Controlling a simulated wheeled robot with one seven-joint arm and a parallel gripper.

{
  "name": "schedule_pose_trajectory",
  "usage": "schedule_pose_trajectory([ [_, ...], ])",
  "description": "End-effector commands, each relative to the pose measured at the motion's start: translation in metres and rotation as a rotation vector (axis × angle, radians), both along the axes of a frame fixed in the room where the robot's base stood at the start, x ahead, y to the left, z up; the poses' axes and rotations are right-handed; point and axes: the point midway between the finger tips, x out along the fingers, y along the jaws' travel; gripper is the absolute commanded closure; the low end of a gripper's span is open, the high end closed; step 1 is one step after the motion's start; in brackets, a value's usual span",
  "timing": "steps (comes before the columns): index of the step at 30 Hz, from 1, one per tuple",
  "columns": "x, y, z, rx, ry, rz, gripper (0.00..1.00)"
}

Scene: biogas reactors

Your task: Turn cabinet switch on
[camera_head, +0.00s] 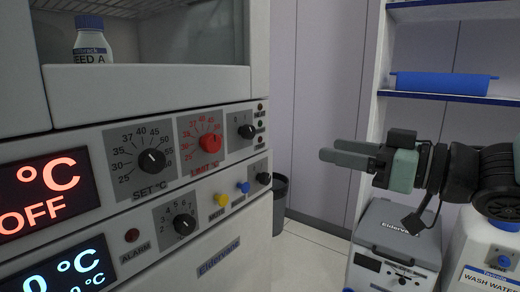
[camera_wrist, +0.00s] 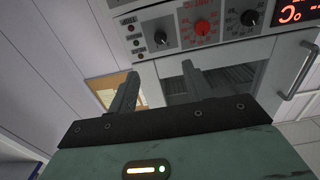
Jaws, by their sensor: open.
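The cabinet (camera_head: 160,80) fills the left of the head view, with two control rows under its glass chamber. The upper row has a red display (camera_head: 45,195) reading "°C OFF", a black SET °C knob (camera_head: 152,161), a red LIMIT knob (camera_head: 210,142) and a small black switch knob (camera_head: 247,131) beside indicator lights. The wrist view shows this row upside down, with the switch knob (camera_wrist: 160,39) near the lights. My gripper (camera_head: 338,152) is open and empty, apart from the cabinet to its right. Its fingers (camera_wrist: 160,72) point toward the cabinet in the wrist view.
The lower row has its own display (camera_head: 70,275) and knobs. A bottle (camera_head: 91,45) is in the chamber. A dark bin (camera_head: 279,190) stands behind. A grey device (camera_head: 398,240), a wash water container (camera_head: 485,262) and shelves with a blue tray (camera_head: 443,83) are at right.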

Motion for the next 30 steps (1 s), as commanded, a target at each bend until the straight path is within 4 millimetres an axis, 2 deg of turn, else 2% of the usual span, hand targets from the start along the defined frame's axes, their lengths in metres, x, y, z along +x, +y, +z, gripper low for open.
schedule_pose_trajectory([
  [7, 0.018, 0.025, 0.003, 0.004, 0.003, 0.005, 0.5],
  [11, 0.022, 0.027, 0.008, 0.008, 0.007, 0.01, 0.5],
  [30, 0.034, 0.045, 0.007, 0.001, 0.007, 0.002, 0.5],
])
